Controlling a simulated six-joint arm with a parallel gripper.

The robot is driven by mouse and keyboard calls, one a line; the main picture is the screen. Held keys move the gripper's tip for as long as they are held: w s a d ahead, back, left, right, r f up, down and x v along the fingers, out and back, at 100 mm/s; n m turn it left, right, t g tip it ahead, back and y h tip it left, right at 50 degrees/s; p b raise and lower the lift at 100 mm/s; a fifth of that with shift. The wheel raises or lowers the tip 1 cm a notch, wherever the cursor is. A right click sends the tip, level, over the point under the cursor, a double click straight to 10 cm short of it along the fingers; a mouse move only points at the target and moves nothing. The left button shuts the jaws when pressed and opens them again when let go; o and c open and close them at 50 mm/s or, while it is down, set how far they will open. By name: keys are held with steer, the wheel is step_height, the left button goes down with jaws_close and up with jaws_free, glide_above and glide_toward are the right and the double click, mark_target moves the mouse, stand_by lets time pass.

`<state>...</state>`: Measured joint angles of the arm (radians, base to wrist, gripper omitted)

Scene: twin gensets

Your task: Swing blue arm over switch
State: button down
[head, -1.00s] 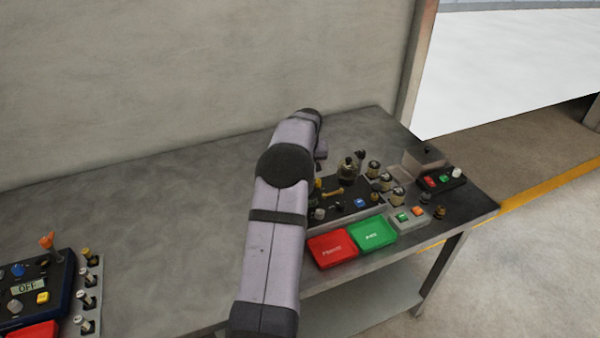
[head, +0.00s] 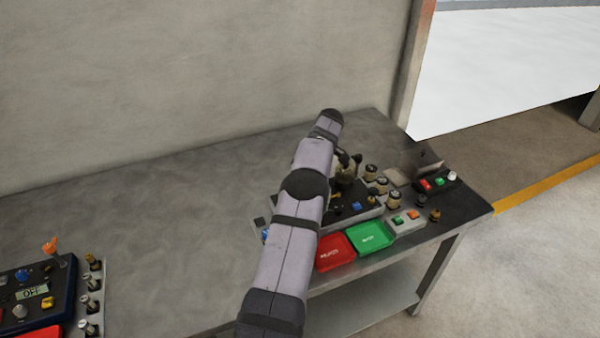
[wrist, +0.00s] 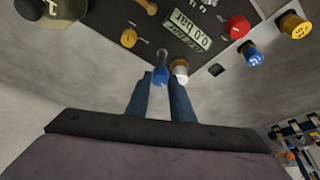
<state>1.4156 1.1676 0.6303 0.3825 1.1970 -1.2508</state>
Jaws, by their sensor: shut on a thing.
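In the wrist view a small blue-ended arm (wrist: 161,73) reaches down from the dark control panel (wrist: 200,16). My gripper (wrist: 160,84) has its two blue-grey fingers on either side of the blue end and is shut on it. A pale-capped knob or switch (wrist: 180,68) stands just right of the blue end, close to the right fingertip. I cannot tell whether they touch. In the head view my own arm hides the gripper and the blue arm.
In the head view, red (head: 335,252) and green (head: 370,237) trays lie in front. A second panel (head: 38,290) stands left; the middle bench (head: 160,215) is clear.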

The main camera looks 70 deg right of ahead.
stand_by(0.6)
steer(key=c, duration=1.6)
jaws_free()
steer(key=shift+o, duration=0.2)
steer(key=b+v, duration=0.2)
steer(key=v, duration=0.5)
steer(key=shift+r, duration=0.15)
